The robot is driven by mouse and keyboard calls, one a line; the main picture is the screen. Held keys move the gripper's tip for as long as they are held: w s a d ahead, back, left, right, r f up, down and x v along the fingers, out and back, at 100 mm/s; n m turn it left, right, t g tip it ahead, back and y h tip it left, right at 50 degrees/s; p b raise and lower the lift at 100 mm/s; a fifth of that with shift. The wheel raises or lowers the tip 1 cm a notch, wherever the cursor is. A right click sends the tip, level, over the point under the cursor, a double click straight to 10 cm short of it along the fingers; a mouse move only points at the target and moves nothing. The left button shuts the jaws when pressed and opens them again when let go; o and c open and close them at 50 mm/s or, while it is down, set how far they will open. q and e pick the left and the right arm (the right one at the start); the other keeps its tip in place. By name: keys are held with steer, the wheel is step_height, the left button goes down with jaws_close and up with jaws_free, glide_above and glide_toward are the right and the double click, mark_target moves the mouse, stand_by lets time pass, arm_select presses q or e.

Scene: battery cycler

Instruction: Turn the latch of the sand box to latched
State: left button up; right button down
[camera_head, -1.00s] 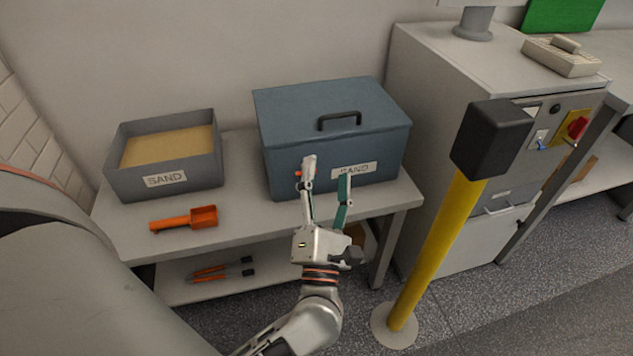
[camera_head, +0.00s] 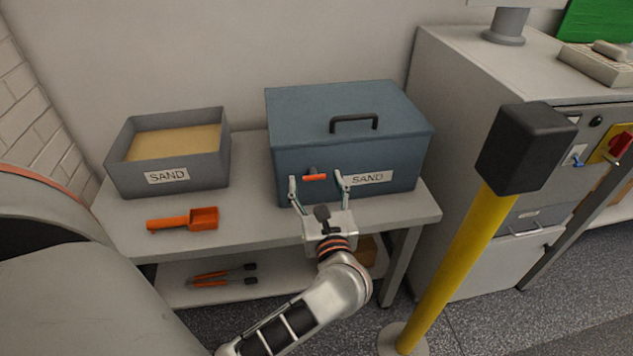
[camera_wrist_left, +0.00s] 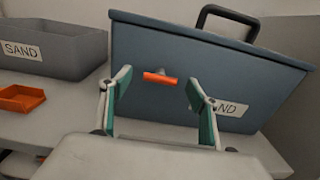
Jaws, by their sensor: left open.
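The sand box (camera_head: 345,116) is a closed blue-grey box with a black lid handle and a SAND label on its front, standing on the bench. Its latch (camera_head: 315,177) is a small orange bar on a dark pivot on the front face, lying about horizontal. My left gripper (camera_head: 317,180) is open in front of the box, one finger on each side of the latch. In the left wrist view the latch (camera_wrist_left: 160,77) shows between and beyond the open fingertips (camera_wrist_left: 158,82), apart from both. My right gripper is not in view.
An open grey sand tray (camera_head: 167,178) and an orange scoop (camera_head: 184,220) are on the bench to the left. A yellow post (camera_head: 455,262) with a black top stands to the right, before a grey cabinet (camera_head: 440,110). Orange-handled tools (camera_head: 222,277) lie on the lower shelf.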

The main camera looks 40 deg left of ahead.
arm_select(q)
steer(key=shift+w+a, duration=0.2)
steer(key=shift+a, duration=0.05)
steer(key=c, duration=1.1)
steer(key=shift+r, duration=0.1)
